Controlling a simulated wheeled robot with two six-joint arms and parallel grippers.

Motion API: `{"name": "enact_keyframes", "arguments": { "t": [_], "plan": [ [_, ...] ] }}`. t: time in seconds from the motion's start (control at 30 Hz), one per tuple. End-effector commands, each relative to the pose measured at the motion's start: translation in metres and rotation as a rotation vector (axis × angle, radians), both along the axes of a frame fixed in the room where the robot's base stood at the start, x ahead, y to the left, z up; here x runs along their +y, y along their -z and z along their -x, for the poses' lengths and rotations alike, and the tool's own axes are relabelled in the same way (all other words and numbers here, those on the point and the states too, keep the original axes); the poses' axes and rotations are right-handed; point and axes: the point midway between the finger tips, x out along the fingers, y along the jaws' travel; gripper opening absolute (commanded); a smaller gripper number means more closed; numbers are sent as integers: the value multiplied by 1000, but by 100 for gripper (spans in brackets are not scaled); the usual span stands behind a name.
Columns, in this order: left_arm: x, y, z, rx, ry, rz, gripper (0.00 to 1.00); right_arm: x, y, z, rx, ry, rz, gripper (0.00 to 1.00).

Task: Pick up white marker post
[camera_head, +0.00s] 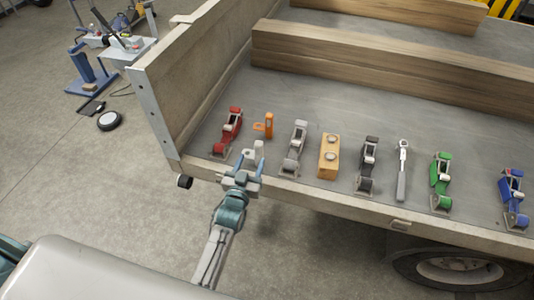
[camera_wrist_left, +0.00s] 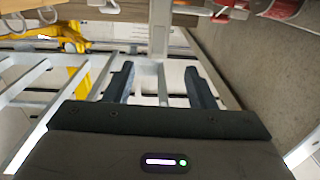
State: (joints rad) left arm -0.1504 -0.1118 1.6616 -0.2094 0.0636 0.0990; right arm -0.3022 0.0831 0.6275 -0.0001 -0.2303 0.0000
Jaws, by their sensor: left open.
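The white marker post (camera_head: 258,150) stands near the front edge of the trailer bed at the left, with a small flat tab beside its foot. My left gripper (camera_head: 247,165) is open at the bed's front edge. Its fingers lie close to the post, one on each side of it in the picture. In the left wrist view the gripper (camera_wrist_left: 160,85) shows two spread dark fingers with nothing clasped. A pale bar there, in line with the gap, looks like the post (camera_wrist_left: 160,38). I cannot tell whether a finger touches it. My right gripper is not in view.
An orange marker post (camera_head: 268,125) stands just behind. A red clamp (camera_head: 231,128) is to the left and a grey clamp (camera_head: 295,145) to the right. Several more tools line the bed rightward. The trailer's side wall (camera_head: 190,70) bounds the left; timber beams (camera_head: 370,70) lie behind.

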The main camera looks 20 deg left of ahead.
Motion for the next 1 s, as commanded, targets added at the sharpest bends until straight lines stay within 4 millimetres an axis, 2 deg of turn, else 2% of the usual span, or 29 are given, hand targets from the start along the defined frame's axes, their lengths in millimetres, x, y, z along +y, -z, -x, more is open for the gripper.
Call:
{"name": "enact_keyframes", "arguments": {
  "t": [0.1, 0.23, 0.47, 0.6, 0.7, 1.0],
  "plan": [
    [0, 2, -21, -3, 1, 0, 50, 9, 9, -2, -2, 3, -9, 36],
    [0, 4, -40, -1, 0, 0, 50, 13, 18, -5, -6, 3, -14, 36],
    [-2, 4, -58, 0, 0, 0, 50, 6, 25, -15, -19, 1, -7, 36],
    [-5, 7, -80, 1, 1, -1, 50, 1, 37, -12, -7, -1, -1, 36],
    [-5, 5, -93, 1, 1, -2, 50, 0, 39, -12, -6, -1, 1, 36],
    [-5, 4, -100, 3, 1, -1, 50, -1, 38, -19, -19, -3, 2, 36]
  ]
}}
